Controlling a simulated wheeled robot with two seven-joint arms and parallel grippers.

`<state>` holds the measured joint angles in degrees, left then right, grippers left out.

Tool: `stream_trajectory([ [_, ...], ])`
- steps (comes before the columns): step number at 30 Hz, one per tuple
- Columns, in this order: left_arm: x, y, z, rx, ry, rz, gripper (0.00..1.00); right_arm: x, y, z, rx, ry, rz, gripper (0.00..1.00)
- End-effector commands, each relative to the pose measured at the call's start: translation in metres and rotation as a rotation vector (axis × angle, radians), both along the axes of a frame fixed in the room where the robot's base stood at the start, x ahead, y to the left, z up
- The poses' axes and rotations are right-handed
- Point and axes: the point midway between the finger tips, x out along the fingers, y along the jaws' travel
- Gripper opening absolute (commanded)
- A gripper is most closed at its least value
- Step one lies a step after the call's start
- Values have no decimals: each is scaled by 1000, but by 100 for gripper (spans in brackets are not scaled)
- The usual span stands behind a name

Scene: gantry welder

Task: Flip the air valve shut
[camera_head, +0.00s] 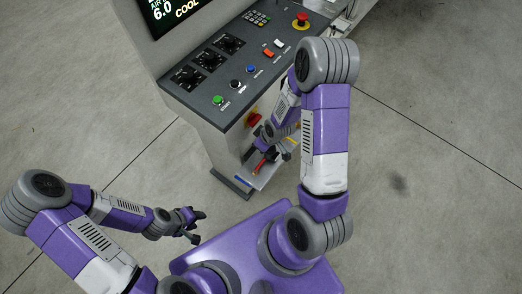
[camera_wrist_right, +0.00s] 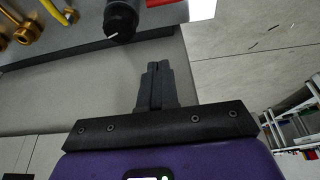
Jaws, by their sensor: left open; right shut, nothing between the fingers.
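A red lever (camera_head: 259,167), which looks like the air valve handle, shows low on the console's near end. In the right wrist view a red part (camera_wrist_right: 163,2) is cut off by the top edge, beside a black cylindrical part (camera_wrist_right: 120,20). My right gripper (camera_wrist_right: 157,68) is shut and empty, with its fingertips just below these parts and apart from them in the picture. In the head view my right gripper is at the console's near end by the red lever, partly hidden by its own wrist. My left gripper (camera_head: 198,226) is open and empty, away from the console.
The console (camera_head: 215,88) carries knobs, buttons and a red emergency stop (camera_head: 302,20). A red-and-yellow switch (camera_head: 254,119) is on its end face. Brass fittings (camera_wrist_right: 28,31) and a yellow pipe (camera_wrist_right: 54,10) show in the wrist view. The floor on the left is clear.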

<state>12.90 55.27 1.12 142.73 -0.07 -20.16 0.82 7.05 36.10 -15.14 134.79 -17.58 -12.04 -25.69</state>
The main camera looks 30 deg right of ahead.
Motion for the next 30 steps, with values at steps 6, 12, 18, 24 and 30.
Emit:
stream_trajectory([
  [6,0,0,-11,0,0,0,43,10,5,-34,1,4,0,0],
  [12,0,0,-23,0,-1,0,43,23,11,-76,1,4,0,0],
  [18,0,0,-29,0,-1,0,43,16,6,-96,0,3,-5,0],
  [24,0,0,-31,0,-1,0,43,-2,-1,-98,2,1,-2,0],
  [30,0,0,-31,0,-1,0,43,-6,-2,-98,2,0,-2,0],
])
